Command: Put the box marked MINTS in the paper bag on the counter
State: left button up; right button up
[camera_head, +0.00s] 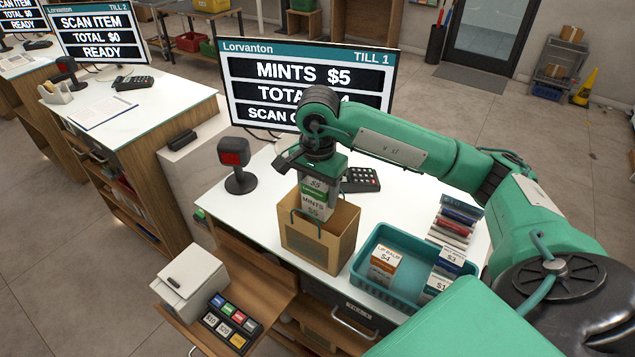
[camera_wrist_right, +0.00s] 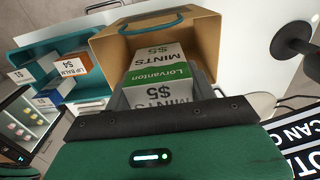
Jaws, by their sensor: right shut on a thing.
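The white and green box marked MINTS $5 (camera_head: 314,207) hangs upright from my right gripper (camera_head: 317,184), which is shut on its upper part. Its lower end is at the open mouth of the brown paper bag (camera_head: 304,248), which stands upright on the white counter (camera_head: 378,207). In the right wrist view the box (camera_wrist_right: 160,72) lies between the fingers and over the bag (camera_wrist_right: 120,46), within the outline of its opening. How deep its lower end sits in the bag is hard to tell. My left gripper is not in view.
A teal basket (camera_head: 362,270) with LIP BALM and other boxes is right of the bag. A scanner (camera_head: 238,165) stands left, a card terminal (camera_head: 361,180) behind. The till screen (camera_head: 300,75) reads MINTS $5. A printer (camera_head: 190,283) is on a lower shelf in front.

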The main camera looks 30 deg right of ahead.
aim_at(318, 182)
jog(key=shift+s+f+b, duration=0.1)
jog(key=shift+f+b, duration=1.2)
jog(key=shift+f, duration=2.45)
jog(key=o, duration=1.1)
jog(key=shift+r, duration=0.45)
notch_tip(318, 182, up, 10)
jog(key=shift+r+b, duration=0.2)
jog(key=shift+b, duration=1)
jog(key=shift+r, duration=1.15)
notch_tip(318, 182, up, 7)
jog(key=p, duration=0.5)
jog(key=shift+r+p, duration=0.1)
jog(key=shift+p, duration=0.2)
